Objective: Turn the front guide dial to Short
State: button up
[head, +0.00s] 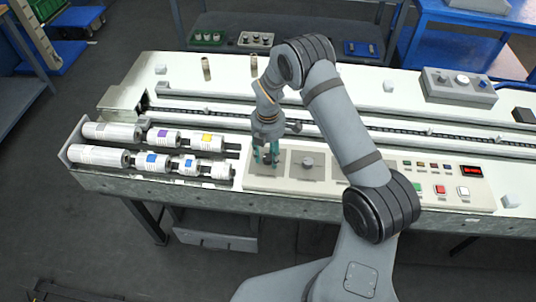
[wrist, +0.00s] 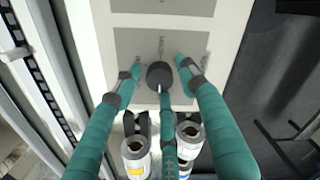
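A dark round dial (wrist: 160,76) sits on a grey square plate (wrist: 137,45) of the control panel in the wrist view. My gripper (wrist: 160,68) has several green fingers spread around this dial. The left and right fingertips stand on either side of it with small gaps, and a third finger reaches it from below. In the head view my gripper (head: 267,156) points down over the left end of the cream panel (head: 400,196) and mostly hides the dial. The dial's setting and any label are too small to read.
Another dial (head: 307,162) stands just right of my gripper. White rolls (head: 100,155) with coloured labels lie on holders to the left. Red (head: 440,189) and white buttons and a red display (head: 472,171) are at the panel's right. A chain conveyor (head: 230,114) runs behind.

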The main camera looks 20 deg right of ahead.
jog(key=c, duration=0.9)
